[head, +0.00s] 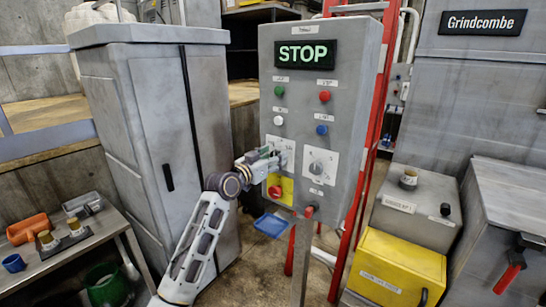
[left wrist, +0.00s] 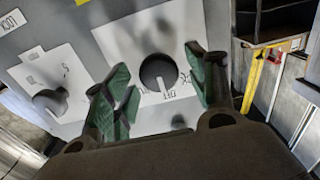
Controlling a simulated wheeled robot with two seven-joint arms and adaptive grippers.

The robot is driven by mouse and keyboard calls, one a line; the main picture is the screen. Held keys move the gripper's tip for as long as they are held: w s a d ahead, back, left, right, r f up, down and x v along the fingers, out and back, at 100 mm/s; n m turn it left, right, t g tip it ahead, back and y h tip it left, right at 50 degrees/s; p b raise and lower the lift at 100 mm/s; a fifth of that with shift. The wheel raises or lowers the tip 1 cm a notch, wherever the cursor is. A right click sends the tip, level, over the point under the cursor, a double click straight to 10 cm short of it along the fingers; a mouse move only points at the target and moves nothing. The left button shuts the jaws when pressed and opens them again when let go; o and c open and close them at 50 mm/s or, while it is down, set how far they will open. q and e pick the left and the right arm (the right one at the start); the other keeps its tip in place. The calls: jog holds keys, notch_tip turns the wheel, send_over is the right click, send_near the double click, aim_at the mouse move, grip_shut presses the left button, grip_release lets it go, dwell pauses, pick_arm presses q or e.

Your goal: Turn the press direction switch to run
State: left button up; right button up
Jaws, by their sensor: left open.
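The grey control panel (head: 345,100) carries two dark rotary switches on white plates. The left switch is hidden behind my left gripper (head: 265,163) in the head view. In the left wrist view, where the panel looks turned over, this switch (left wrist: 158,72) lies between the open green fingers of my left gripper (left wrist: 165,85). Its pale pointer line aims at lettering that looks like OFF. I cannot tell whether the fingers touch the knob. The right switch (head: 317,168) is clear of the gripper and also shows in the left wrist view (left wrist: 48,103). My right gripper is not in view.
The lit STOP display (head: 306,54) tops the panel, above green, red, white and blue buttons. A red button (head: 275,191) on yellow sits just below my gripper. A grey cabinet (head: 150,140) stands at left, and a red frame (head: 378,110) stands behind the panel.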

pick_arm(q)
jog(key=shift+c, duration=0.4)
jog(key=c, duration=0.9)
jog(key=shift+c, duration=0.2)
jog(key=shift+m+b, duration=0.3)
jog(key=shift+m, duration=0.2)
jog(key=shift+d+m+b, duration=0.15)
jog(key=shift+m+b, duration=0.2)
jog(key=shift+m, duration=4.15)
jog(key=shift+f, duration=0.1)
jog(key=shift+s, duration=0.1)
